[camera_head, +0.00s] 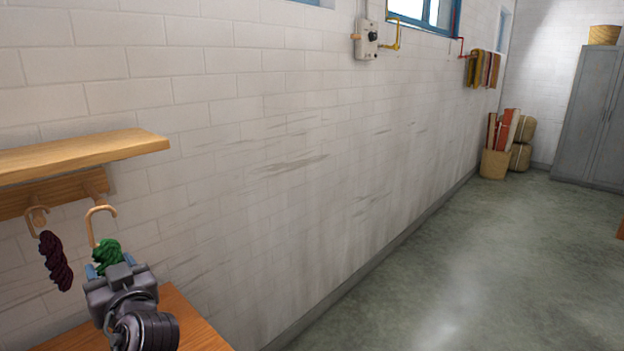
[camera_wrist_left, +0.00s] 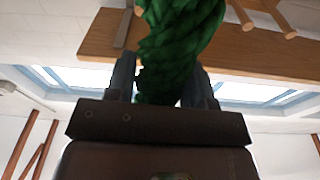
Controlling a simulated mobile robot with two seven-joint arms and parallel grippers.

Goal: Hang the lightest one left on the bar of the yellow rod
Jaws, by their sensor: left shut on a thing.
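A green skein (camera_head: 108,251) is between the fingers of my left gripper (camera_head: 109,264), which is shut on it. The skein is just below the curved end of a pale wooden hook (camera_head: 100,221); I cannot tell whether it still hangs from that hook. The left wrist view shows the green skein (camera_wrist_left: 180,35) upright between the two fingers (camera_wrist_left: 160,85). A dark purple skein (camera_head: 55,261) hangs from another wooden hook (camera_head: 36,216) to the left. My right gripper is not in view.
A wooden shelf (camera_head: 80,150) juts out above the hooks, close over the left gripper. A wooden surface (camera_head: 185,325) lies below. The white brick wall (camera_head: 260,140) is behind. Folded cloths (camera_head: 483,70) hang far off, and the floor (camera_head: 470,260) at right is clear.

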